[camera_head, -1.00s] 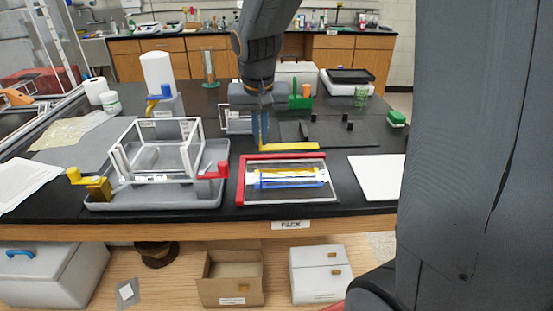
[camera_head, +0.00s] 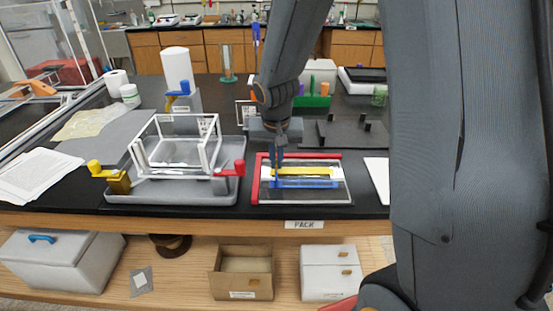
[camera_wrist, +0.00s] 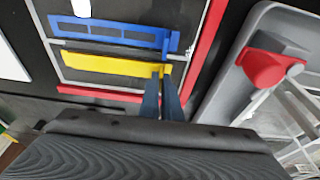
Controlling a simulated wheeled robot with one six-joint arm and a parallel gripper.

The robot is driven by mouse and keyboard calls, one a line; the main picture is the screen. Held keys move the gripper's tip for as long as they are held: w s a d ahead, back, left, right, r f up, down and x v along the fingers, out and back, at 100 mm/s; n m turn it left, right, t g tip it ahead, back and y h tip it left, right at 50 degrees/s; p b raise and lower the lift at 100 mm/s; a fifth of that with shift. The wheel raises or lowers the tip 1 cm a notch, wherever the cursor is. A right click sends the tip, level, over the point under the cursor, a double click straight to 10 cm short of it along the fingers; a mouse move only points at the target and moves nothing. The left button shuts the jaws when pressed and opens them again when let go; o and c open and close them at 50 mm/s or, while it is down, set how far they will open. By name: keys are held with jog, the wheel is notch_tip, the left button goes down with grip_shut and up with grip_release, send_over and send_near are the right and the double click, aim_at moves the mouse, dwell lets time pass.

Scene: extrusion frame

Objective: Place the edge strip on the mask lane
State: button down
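The yellow edge strip (camera_wrist: 105,65) runs lengthwise across the board, beside the blue slotted strip (camera_wrist: 115,34); both also show in the head view, yellow (camera_head: 312,171) behind blue (camera_head: 312,184). My gripper (camera_wrist: 163,74) is shut on the tab at one end of the yellow strip, near the board's red edge. In the head view my gripper (camera_head: 276,172) is at the strip's left end. I cannot tell whether the strip touches the board or is just above it. The lane surface under the yellow strip is mostly hidden.
A red L-shaped rail (camera_head: 263,180) borders the board's left and back sides. A grey tray (camera_head: 150,193) with a white frame and red and yellow clamps stands close on the left. White paper (camera_head: 378,178) lies to the right. Black fixtures (camera_head: 345,133) stand behind.

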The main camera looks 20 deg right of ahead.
jog(key=shift+f, duration=0.1)
jog(key=c, duration=2)
grip_release()
jog(key=b+v, duration=0.2)
jog(key=v, duration=1)
jog(key=s+f+n, duration=0.1)
jog(key=s+f, duration=0.3)
jog(key=s+f+n+g, duration=0.1)
jog(key=s+f, duration=0.2)
jog(key=s, duration=0.2)
jog(key=s+d+f+n+y, duration=0.1)
jog(key=s+f, duration=0.3)
jog(key=s, duration=0.1)
jog(key=shift+s+f+n+g, duration=0.2)
jog(key=shift+f+n+g, duration=0.1)
jog(key=shift+f+g, duration=0.1)
